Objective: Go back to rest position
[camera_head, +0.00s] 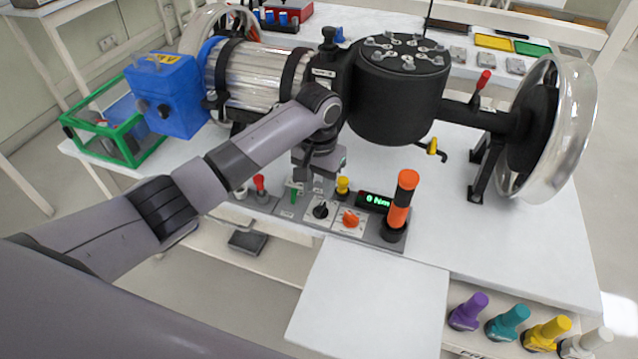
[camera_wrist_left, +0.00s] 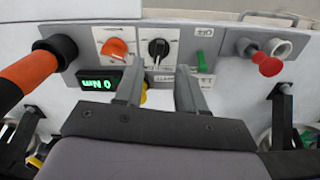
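My left gripper (camera_head: 314,182) hangs over the control panel (camera_head: 284,207) at the bench's front edge, fingers pointing down. In the left wrist view, the left gripper (camera_wrist_left: 157,78) has its two fingers apart, with nothing between the tips. Beyond the tips are an orange knob (camera_wrist_left: 115,47), a black knob (camera_wrist_left: 158,48) and a green switch (camera_wrist_left: 200,60). A yellow knob (camera_wrist_left: 143,97) is partly hidden by the left finger. I cannot tell whether the fingers touch the panel. My right gripper is not in view.
The chassis rig's black drum (camera_head: 398,100) and wheel (camera_head: 560,130) stand behind the panel. An orange-and-black handle (camera_head: 402,205) stands upright beside the "0 Nm" display (camera_head: 373,200). A blue box (camera_head: 170,95) and green frame (camera_head: 110,130) are at left. Several coloured handles stand at front right.

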